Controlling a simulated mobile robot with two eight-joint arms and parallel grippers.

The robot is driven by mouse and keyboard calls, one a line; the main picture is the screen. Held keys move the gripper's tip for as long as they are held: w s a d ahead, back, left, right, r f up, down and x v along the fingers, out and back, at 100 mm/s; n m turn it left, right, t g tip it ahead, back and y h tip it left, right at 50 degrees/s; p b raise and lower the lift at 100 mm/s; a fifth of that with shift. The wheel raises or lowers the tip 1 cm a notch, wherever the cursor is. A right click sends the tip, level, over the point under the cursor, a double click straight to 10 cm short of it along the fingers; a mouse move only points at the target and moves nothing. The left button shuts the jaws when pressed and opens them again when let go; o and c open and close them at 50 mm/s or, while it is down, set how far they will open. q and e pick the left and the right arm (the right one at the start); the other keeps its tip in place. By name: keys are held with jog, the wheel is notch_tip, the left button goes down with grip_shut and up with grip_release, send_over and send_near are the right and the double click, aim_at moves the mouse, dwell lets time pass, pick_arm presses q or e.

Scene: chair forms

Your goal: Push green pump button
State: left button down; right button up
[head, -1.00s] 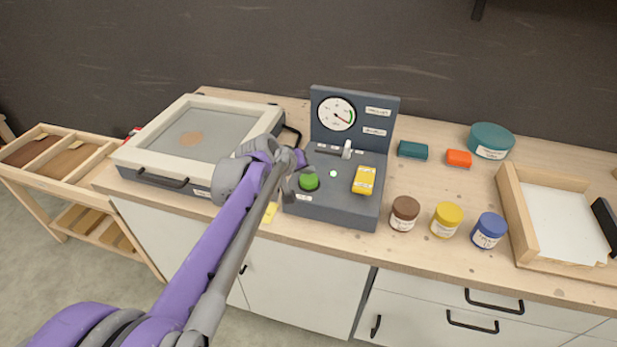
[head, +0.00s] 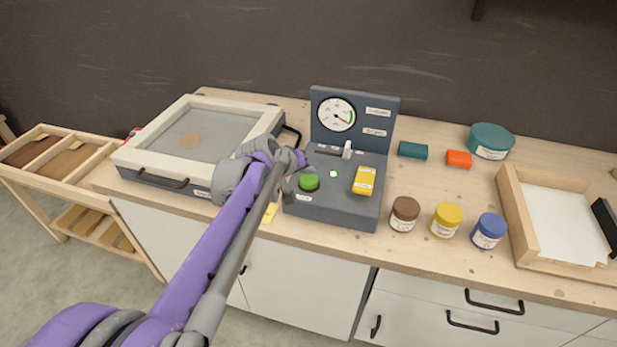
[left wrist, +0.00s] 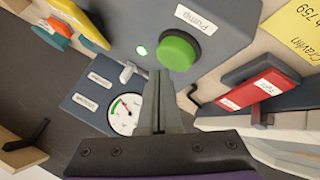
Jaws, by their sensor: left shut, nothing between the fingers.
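The green pump button (head: 309,182) is a round raised button on the sloped front of a dark blue-grey control box (head: 345,210). A lit green lamp (head: 333,174) sits beside it and a round gauge (head: 337,114) stands on the back panel. My left gripper (head: 287,186) is just left of the button in the head view, its fingers partly hidden by the wrist. In the left wrist view the shut, empty fingers (left wrist: 160,85) point towards the green button (left wrist: 179,51), beside a label reading "Pump". Whether they touch it I cannot tell. My right gripper is out of view.
A yellow block (head: 364,180) sits on the box's right side. A framed unit (head: 200,140) stands to the left. Brown, yellow and blue jars (head: 447,220) and a wooden tray (head: 520,225) are to the right.

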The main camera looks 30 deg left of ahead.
aim_at(307, 181)
pick_arm(q)
jog(key=shift+f, duration=0.15)
dwell(0.5)
jog(key=shift+f, duration=0.35)
jog(key=shift+f+b, duration=0.4)
jog(key=shift+f, duration=0.1)
dwell(0.7)
jog(key=shift+r, duration=0.1)
jog(key=shift+r+p, duration=0.9)
notch_tip(307, 181, up, 6)
jog(key=p, duration=0.5)
